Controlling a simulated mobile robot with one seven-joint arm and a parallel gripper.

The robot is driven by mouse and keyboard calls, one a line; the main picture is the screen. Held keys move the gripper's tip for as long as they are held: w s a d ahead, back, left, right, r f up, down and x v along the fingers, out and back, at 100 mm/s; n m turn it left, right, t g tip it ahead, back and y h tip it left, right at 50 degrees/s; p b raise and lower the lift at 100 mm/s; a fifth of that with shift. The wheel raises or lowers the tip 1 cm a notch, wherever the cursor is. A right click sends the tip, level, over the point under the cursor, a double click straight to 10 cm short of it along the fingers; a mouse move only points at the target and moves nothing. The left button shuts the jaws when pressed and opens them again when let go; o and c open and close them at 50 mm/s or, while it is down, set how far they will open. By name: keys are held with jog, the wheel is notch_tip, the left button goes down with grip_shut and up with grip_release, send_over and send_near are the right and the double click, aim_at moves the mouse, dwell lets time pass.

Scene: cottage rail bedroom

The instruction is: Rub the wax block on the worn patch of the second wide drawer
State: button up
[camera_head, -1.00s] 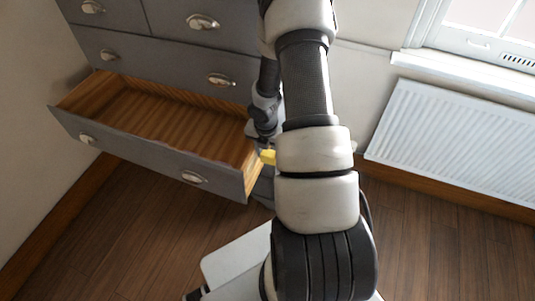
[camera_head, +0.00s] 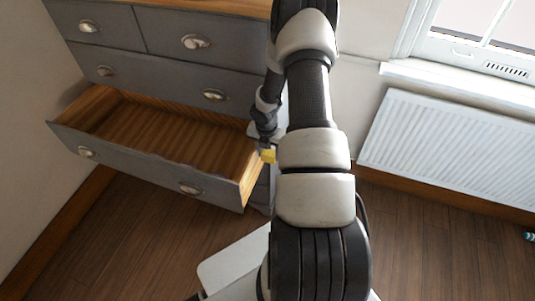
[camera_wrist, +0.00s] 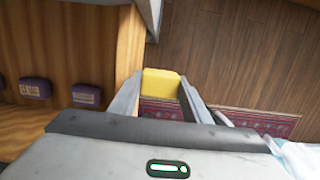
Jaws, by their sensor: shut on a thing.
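The wax block is a small yellow block (camera_head: 268,156), seen in the head view just right of the open drawer's right side. My gripper (camera_wrist: 160,88) is shut on this wax block (camera_wrist: 161,83), which sits between the fingertips in the wrist view. I cannot make out the worn patch. My arm hides part of the dresser's right side.
The closed upper wide drawer (camera_head: 160,80) is above the open one. A white radiator (camera_head: 450,145) is on the right under the window. Wooden floor (camera_head: 150,235) is clear in front.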

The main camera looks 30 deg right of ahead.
jog(key=shift+w, duration=0.15)
jog(key=shift+a+f, duration=0.1)
jog(key=shift+a, duration=0.05)
jog(key=shift+s+a+b, duration=0.6)
jog(key=shift+s+a, duration=0.2)
jog(key=shift+a, duration=0.15)
jog(key=s+a+b, duration=0.7)
jog(key=a+b, duration=0.1)
jog(key=a, duration=0.1)
jog(key=shift+a, duration=0.15)
dwell(0.8)
jog(key=shift+s, duration=0.1)
jog(key=s+d+b, duration=0.2)
jog(key=s+d, duration=0.3)
jog(key=s, duration=0.1)
jog(key=shift+s, duration=0.2)
dwell(0.3)
